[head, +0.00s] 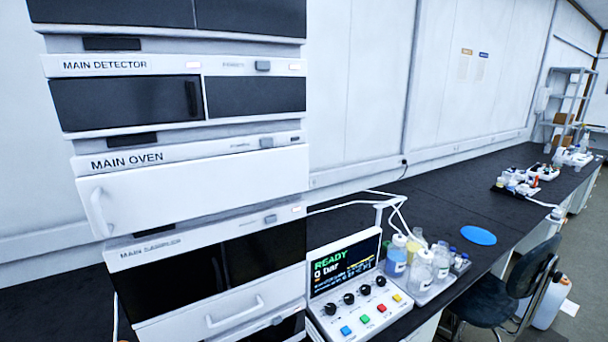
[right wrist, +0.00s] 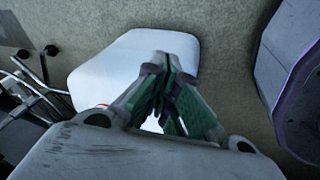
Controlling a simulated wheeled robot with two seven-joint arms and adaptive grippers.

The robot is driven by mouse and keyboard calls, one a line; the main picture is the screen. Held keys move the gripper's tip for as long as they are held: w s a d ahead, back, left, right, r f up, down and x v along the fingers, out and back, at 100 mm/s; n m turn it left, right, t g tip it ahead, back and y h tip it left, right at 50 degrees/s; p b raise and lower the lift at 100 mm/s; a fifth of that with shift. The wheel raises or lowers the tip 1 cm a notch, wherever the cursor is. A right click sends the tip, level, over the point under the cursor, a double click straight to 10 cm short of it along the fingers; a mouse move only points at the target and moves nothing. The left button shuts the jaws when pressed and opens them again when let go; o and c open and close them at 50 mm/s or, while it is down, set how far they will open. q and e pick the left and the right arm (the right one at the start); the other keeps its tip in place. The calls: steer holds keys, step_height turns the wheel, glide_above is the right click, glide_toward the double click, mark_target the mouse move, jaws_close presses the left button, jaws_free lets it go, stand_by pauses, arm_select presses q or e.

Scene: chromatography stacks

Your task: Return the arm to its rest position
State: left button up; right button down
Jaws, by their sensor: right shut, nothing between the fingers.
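My right gripper (right wrist: 168,95) shows in the right wrist view with its green-padded fingers together and nothing between them. It points down over a grey floor, above a white flat-topped object (right wrist: 110,70). Neither gripper shows in the head view. The chromatography stack stands at the left of the head view, with the main detector (head: 180,90), the main oven (head: 200,185) and the main sampler (head: 210,260) one above another. The oven door is closed.
A control box (head: 345,285) reading READY stands right of the stack, beside several bottles (head: 396,258) on a tray. A blue disc (head: 478,235) lies on the black bench (head: 430,195). A dark chair (head: 500,295) stands at the bench's front. A large rounded object (right wrist: 295,85) is at the wrist view's right.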

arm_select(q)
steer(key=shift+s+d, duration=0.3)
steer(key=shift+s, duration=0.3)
arm_select(e)
steer(key=s+a+f+g+y, duration=0.1)
steer(key=s+a+f+g, duration=0.1)
steer(key=s+a, duration=1)
steer(key=s+f, duration=0.1)
steer(key=s, duration=0.3)
steer(key=shift+s+a+f, duration=0.2)
steer(key=shift+s+a, duration=0.05)
steer(key=shift+a, duration=0.1)
